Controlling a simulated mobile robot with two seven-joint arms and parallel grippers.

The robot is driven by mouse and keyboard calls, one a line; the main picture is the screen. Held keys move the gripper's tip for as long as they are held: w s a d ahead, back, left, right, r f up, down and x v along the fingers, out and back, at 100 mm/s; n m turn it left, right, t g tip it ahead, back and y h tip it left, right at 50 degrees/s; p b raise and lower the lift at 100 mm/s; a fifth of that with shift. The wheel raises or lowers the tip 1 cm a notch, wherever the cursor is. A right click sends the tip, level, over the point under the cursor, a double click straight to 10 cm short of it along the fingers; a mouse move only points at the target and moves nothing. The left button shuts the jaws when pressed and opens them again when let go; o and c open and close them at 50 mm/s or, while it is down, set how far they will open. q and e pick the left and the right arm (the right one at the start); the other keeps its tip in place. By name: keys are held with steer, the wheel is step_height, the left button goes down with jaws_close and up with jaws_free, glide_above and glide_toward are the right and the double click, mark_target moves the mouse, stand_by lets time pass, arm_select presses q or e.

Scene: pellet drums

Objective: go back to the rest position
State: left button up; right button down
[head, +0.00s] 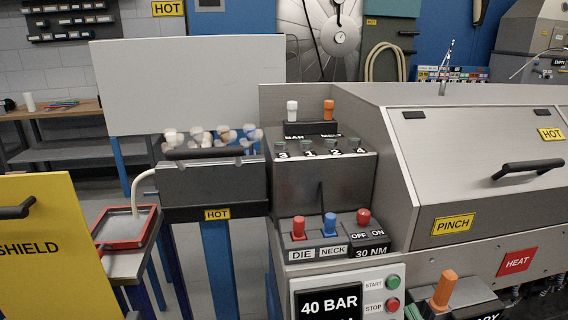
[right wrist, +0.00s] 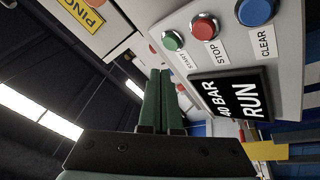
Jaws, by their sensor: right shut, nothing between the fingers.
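My right gripper (right wrist: 160,76) shows in the right wrist view with its two green fingers side by side and shut, nothing between them. They are near the control panel (right wrist: 288,95), with its green start, red stop and blue clear buttons and a display reading 40 BAR RUN. Whether the fingertips touch anything is hard to tell, but they look apart from the buttons. My left gripper is not in view.
A grey machine with a sloping hood (head: 470,150) fills the right. An orange-handled lever (head: 444,288) stands at lower right. A yellow shield panel (head: 40,240) and a red-rimmed tray (head: 125,226) are at left. Red and blue switches (head: 330,224) stand above the panel.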

arm_select(q)
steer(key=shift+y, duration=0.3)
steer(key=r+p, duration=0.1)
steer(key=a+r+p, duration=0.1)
steer(key=p, duration=0.1)
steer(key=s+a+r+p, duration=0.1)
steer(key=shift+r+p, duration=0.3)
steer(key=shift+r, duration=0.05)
arm_select(e)
steer(key=s+a+f+m+g+h, duration=0.1)
steer(key=s+a+f+m+g, duration=0.9)
steer(key=s+f, duration=0.7)
steer(key=a+g, duration=0.2)
steer(key=a, duration=0.1)
steer(key=shift+f, duration=0.2)
